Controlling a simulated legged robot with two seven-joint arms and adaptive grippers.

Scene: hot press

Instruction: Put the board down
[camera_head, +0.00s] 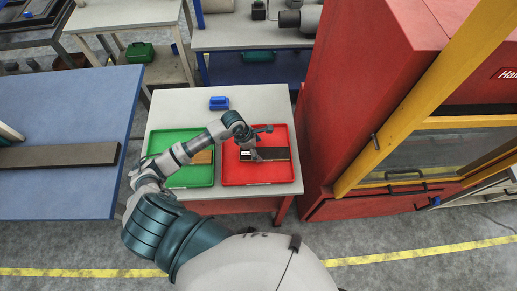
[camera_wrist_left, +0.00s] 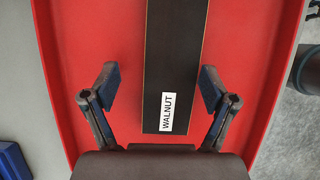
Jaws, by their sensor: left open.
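A dark board (camera_head: 283,154) with a white label lies in the red tray (camera_head: 233,176) on the small table. In the left wrist view the board (camera_wrist_left: 174,60) carries the label WALNUT and lies flat on the red tray floor (camera_wrist_left: 110,40). My left gripper (camera_head: 252,148) is above the board. In the left wrist view its fingers (camera_wrist_left: 158,88) are spread wide, one on each side of the board, with red gaps between them and its edges. The right gripper is in neither view.
A green tray (camera_head: 197,176) with a light brown board (camera_head: 203,157) stands left of the red tray. A blue object (camera_head: 219,103) sits behind the trays. A red press (camera_head: 355,80) with a yellow frame stands at the right, and a blue table (camera_head: 70,110) at the left.

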